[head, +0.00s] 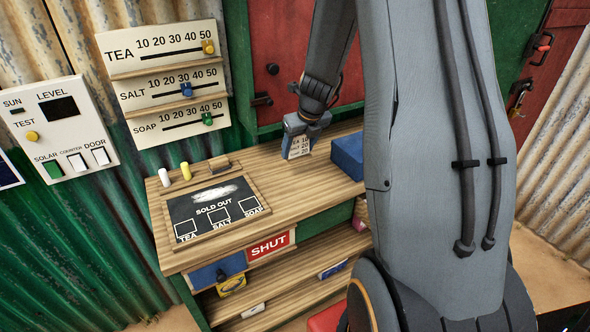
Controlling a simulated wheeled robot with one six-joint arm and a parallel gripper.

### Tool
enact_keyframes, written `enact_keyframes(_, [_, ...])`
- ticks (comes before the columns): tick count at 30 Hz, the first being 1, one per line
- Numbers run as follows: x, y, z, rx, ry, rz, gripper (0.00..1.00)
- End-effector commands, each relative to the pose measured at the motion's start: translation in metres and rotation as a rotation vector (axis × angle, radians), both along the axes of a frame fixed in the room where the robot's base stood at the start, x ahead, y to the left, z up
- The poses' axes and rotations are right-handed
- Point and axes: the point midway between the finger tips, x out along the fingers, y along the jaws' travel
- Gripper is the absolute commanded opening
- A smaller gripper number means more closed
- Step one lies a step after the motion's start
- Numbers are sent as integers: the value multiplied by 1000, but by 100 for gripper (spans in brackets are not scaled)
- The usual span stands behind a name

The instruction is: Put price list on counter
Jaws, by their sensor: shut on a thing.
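My gripper (299,139) is shut on the price list (299,147), a small white card printed with "TEA", "SALT" and numbers. It holds the card upright, at or just above the wooden counter (269,181). I cannot tell whether the card's lower edge touches the wood. The fingers hide the card's upper part. The card is left of a blue box (348,157) and right of the chalkboard.
A framed "SOLD OUT" chalkboard (212,211) lies on the counter's left, with chalks (185,170) and a wooden block (219,164) behind it. A slider board (165,80) hangs behind. My arm hides the counter's right end.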

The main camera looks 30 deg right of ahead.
Motion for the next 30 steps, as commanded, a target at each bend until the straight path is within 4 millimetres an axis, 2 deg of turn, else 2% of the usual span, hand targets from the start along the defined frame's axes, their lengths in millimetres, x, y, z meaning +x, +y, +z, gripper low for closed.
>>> enact_keyframes(1, [-1, 1, -13, 1, 4, -1, 37])
enact_keyframes(4, [0, 2, -30, 2, 3, 1, 37])
enact_keyframes(11, [0, 0, -51, 1, 1, 0, 37])
enact_keyframes(16, [0, 0, -75, 1, 1, -3, 37])
enact_keyframes(30, [0, -1, -83, 0, 0, -2, 37])
